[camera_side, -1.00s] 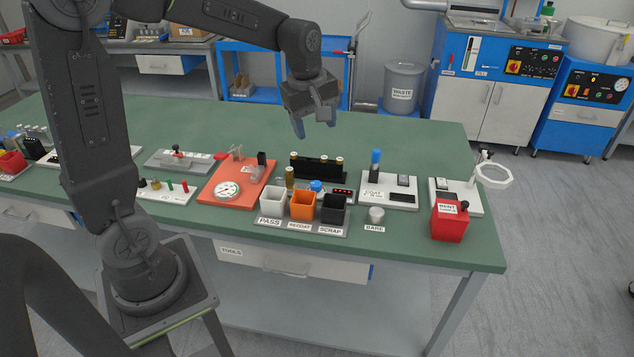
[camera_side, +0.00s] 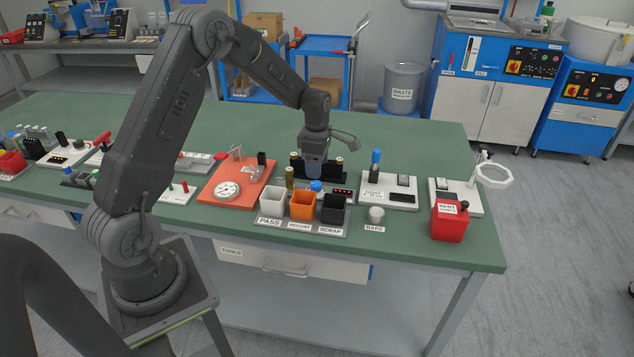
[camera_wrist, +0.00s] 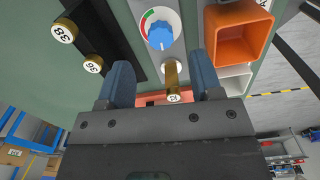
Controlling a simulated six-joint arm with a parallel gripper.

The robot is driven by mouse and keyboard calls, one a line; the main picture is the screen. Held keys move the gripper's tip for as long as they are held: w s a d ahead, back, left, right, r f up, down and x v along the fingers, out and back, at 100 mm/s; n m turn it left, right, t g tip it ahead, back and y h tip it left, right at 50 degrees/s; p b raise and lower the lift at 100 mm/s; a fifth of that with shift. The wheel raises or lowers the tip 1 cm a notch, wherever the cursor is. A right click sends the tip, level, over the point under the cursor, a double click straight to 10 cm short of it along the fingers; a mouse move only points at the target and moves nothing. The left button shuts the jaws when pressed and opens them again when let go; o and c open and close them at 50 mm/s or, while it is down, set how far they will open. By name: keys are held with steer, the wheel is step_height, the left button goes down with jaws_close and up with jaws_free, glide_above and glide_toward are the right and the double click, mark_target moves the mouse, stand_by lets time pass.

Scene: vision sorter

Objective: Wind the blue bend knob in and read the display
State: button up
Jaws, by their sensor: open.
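The blue bend knob (camera_side: 316,186) sits behind the row of bins in the side view. In the wrist view the blue knob (camera_wrist: 160,36) stands on a white dial with a green and red arc, just beyond my fingertips. My gripper (camera_side: 314,172) points down close behind the knob, over the black rack. In the wrist view my gripper (camera_wrist: 163,72) is open, its two blue fingers apart. A brass pin (camera_wrist: 171,74) shows between the fingers; I cannot tell whether they touch it. The display (camera_side: 341,192) shows small red digits, too small to read.
The black rack (camera_wrist: 112,45) with numbered brass pieces lies left in the wrist view. The orange bin (camera_side: 303,206) stands between the white bin (camera_side: 272,200) and black bin (camera_side: 333,210). A coat station (camera_side: 389,190) stands to the right.

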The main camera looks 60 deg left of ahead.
mark_target(317, 184)
step_height(317, 184, down, 6)
steer(key=shift+f, duration=0.15)
stand_by(0.3)
steer(key=c, duration=0.9)
